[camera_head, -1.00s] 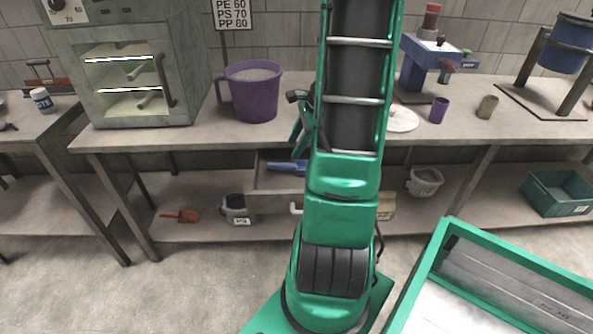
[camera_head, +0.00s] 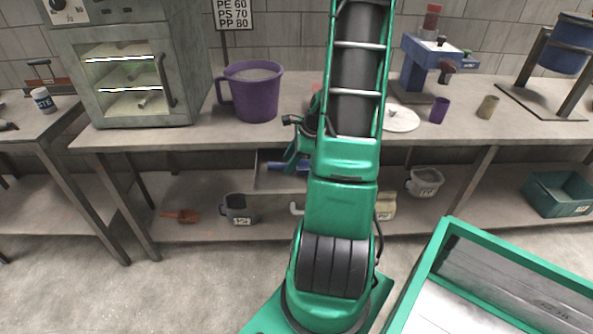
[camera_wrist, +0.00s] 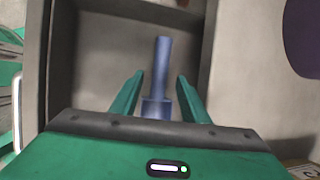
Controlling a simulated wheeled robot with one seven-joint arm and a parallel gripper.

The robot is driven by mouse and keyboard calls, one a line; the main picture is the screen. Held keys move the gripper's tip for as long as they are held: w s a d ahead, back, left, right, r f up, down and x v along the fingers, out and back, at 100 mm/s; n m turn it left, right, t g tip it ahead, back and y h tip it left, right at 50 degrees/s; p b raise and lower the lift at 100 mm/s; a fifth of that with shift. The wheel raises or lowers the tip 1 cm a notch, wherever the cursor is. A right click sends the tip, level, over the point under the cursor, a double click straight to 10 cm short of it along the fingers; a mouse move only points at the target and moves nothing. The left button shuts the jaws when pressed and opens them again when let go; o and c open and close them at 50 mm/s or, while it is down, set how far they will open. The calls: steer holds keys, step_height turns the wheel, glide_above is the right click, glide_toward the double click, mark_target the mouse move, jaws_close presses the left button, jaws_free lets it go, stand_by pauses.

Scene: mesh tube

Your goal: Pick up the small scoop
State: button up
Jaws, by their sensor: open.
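A small blue scoop lies in the open drawer (camera_head: 262,178) under the bench. In the wrist view the blue scoop (camera_wrist: 163,55) shows its long handle pointing away, with its wider end nearer me, partly hidden by my gripper's body. My gripper (camera_wrist: 160,76) is open, with one green finger on each side of the blue scoop and a gap on both sides. In the head view the scoop (camera_head: 290,168) is partly hidden by my arm. An orange-red scoop (camera_head: 181,216) lies on the lower shelf to the left.
The drawer walls (camera_wrist: 62,60) stand close on either side of my gripper. The bench top above carries a purple jug (camera_head: 252,92) and an oven (camera_head: 128,85). Grey tubs (camera_head: 238,210) stand on the lower shelf. A green bin (camera_head: 440,262) is at the front right.

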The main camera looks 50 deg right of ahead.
steer(key=shift+x, duration=0.9)
jaws_close()
steer(key=shift+r, duration=0.15)
steer(key=shift+r, duration=0.6)
step_height(320, 180, up, 3)
steer(key=shift+w+f, duration=0.1)
steer(key=shift+f, duration=0.05)
steer(key=w+a+r, duration=0.2)
steer(key=a+r, duration=0.4)
steer(key=a, duration=0.5)
steer(key=shift+w+a+r, duration=0.25)
steer(key=shift+w+r, duration=0.05)
steer(key=shift+r, duration=0.1)
